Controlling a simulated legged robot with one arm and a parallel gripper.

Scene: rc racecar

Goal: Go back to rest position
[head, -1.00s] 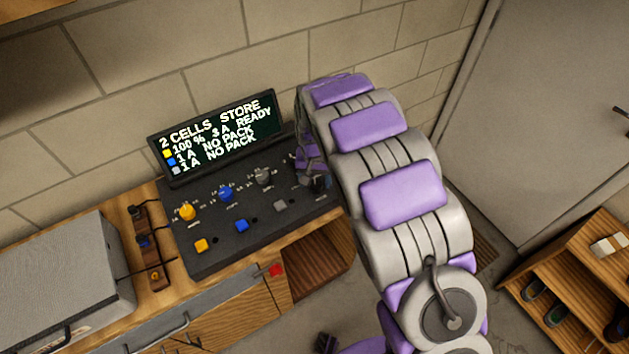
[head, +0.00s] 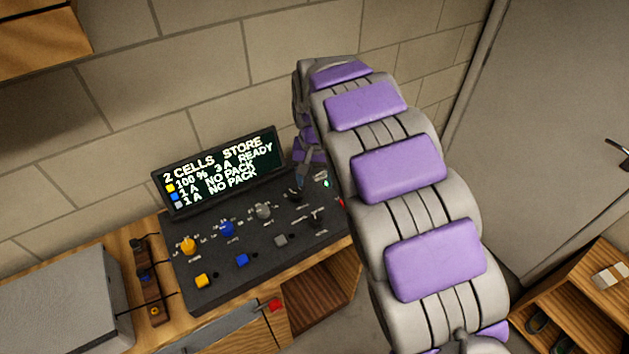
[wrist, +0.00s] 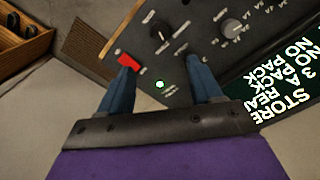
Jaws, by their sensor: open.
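My gripper (wrist: 160,72) is open and empty in the wrist view, with its two blue fingers apart over the right end of the charger panel. Between and beyond the fingers show a red switch (wrist: 130,62), a lit green light (wrist: 158,85) and dark knobs. In the head view my gripper (head: 301,182) is small and partly hidden behind my own purple-and-grey arm. It looks close above the black control panel (head: 200,285); I cannot tell whether it touches. The display (head: 220,170) reads "2 CELLS STORE", "100% 3 A READY" and two "1 A NO PACK" lines.
The panel sits on a wooden bench (head: 125,245) against a block wall. A grey box (head: 60,300) and a wooden strip (head: 150,280) stand to its left. A wooden shelf (head: 575,310) and a grey door (head: 560,130) are on the right. A wall cabinet (head: 40,35) is at upper left.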

